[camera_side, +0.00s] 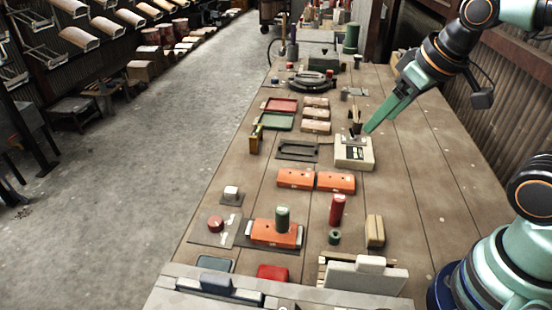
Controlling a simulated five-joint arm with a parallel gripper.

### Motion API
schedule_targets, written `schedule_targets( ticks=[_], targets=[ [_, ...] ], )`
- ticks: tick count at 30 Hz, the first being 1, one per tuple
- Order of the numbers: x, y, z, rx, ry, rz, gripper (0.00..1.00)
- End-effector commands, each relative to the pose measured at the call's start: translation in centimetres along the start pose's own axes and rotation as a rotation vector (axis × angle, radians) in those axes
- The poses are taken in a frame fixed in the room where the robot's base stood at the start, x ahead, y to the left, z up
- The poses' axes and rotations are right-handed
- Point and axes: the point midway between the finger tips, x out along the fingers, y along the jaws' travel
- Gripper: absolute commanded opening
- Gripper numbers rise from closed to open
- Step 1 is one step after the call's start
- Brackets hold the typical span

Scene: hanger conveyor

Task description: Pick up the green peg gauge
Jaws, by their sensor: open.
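A green cylinder (282,218), which looks like the green peg gauge, stands upright on an orange block (270,234) near the front of the bench. I cannot tell whether it sits in a hole or only rests on top. My gripper (366,129) is farther back and to the right, over the rear edge of a beige box with a dark panel (354,153). It is open, well apart from the green cylinder, and I see nothing held in it. Where its second finger ends is hard to make out.
A red cylinder (337,210) stands right of the green one, with a short dark green ring (334,237) before it. A wooden block (375,231) is farther right. Two orange blocks (295,179) lie behind. The bench's right side (420,200) is mostly clear.

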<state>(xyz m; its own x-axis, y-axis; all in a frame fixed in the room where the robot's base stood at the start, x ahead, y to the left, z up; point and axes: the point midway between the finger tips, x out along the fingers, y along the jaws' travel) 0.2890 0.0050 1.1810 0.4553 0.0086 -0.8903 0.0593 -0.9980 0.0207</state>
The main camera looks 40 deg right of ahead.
Motion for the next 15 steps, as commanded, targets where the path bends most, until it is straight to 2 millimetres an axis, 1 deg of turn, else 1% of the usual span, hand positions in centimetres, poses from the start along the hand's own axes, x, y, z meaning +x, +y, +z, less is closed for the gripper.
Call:
schedule_targets(
  ticks=[5,9,11,15],
  targets=[
    [1.2,-2.7,-1.6,-0.278,-0.092,-0.051,0.72],
    [2.8,-5.8,-3.0,-0.57,-0.171,-0.112,0.72],
    [3.6,-7.2,-3.4,-0.695,-0.202,-0.141,0.72],
    [5.8,-10.7,-4.0,-0.982,-0.269,-0.217,0.72]
  ],
)
